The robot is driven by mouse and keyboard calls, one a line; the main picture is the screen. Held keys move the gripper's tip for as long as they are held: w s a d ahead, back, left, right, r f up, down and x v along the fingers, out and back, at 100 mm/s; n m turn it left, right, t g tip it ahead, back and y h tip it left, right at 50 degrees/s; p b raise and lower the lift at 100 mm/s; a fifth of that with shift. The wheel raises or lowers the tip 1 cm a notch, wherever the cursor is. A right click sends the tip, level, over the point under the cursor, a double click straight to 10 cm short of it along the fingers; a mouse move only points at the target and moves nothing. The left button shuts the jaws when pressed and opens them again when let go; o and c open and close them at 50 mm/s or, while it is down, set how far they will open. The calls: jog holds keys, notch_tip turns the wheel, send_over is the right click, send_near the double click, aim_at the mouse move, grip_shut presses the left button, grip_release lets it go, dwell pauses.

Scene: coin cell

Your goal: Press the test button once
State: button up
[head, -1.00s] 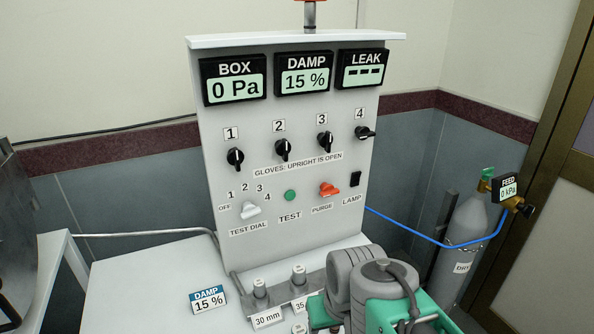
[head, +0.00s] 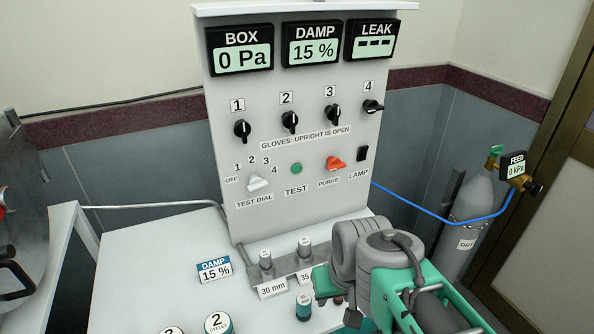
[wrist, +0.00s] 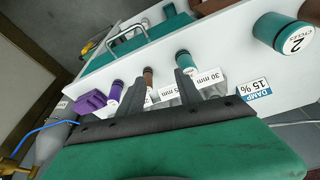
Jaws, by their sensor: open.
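The green round test button (head: 296,169) sits on the upright grey panel (head: 330,215), above the label TEST and between the white test dial (head: 258,183) and the orange purge knob (head: 336,163). Nothing covers it in the head view. My gripper (wrist: 160,78) shows two dark fingers spread apart in the wrist view, with nothing held between them. It points towards the bench, over the labelled posts, and the button is not in that view. In the head view my arm is at lower right, below and right of the button; the fingers cannot be made out there.
Displays read BOX 0 Pa (head: 241,52), DAMP 15 % (head: 314,48) and LEAK dashes (head: 371,42). Glove knobs 1 to 3 look upright; knob 4 (head: 373,106) lies sideways. Posts on a grey rack (head: 285,268) stand before the panel. A gas cylinder (head: 470,215) stands right.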

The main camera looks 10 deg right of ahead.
grip_shut()
dwell(1.4)
